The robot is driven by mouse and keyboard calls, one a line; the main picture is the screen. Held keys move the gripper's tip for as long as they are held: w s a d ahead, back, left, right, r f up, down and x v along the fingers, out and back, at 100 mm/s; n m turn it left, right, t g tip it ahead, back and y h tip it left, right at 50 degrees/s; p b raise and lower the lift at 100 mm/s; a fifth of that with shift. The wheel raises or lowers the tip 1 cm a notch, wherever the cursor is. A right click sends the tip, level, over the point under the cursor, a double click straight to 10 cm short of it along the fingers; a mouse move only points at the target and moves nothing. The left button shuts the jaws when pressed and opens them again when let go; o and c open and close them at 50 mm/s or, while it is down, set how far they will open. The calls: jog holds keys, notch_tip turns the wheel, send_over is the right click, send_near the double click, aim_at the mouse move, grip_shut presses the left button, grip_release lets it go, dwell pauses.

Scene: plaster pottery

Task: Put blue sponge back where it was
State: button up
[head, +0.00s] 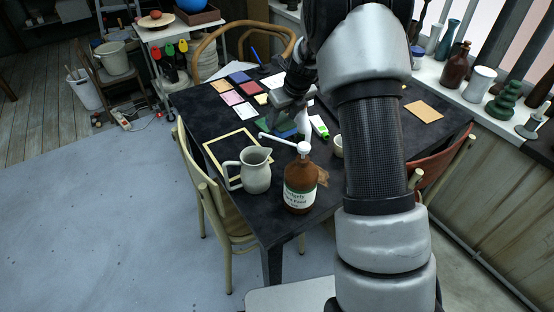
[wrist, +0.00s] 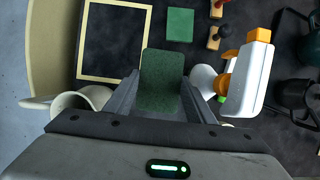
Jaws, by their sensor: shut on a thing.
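My gripper (wrist: 161,98) is shut on a block with a dark green, rough face (wrist: 162,72). This looks like the sponge; no blue side of it shows in the wrist view. It stands out past the fingertips, above the dark table. In the head view my gripper (head: 288,102) is over the middle of the table, and the arm hides part of the area around it. I cannot make out the held block clearly there.
The dark table (head: 222,121) holds colour tiles, a yellowish frame (head: 229,150), a grey pitcher (head: 255,172), a brown pump bottle (head: 299,190) and a white spray bottle (wrist: 250,78). A green square (wrist: 180,24) lies beyond the held block. Chairs stand around the table.

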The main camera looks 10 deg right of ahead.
aim_at(290, 129)
notch_tip(290, 129, down, 11)
jog(key=shift+b, duration=1)
jog(key=shift+f, duration=0.1)
jog(key=o, duration=1)
jog(key=shift+r, duration=0.5)
jog(key=p+v, duration=0.2)
jog(key=v, duration=0.9)
jog(key=shift+s+r, duration=0.1)
jog(key=shift+s, duration=0.1)
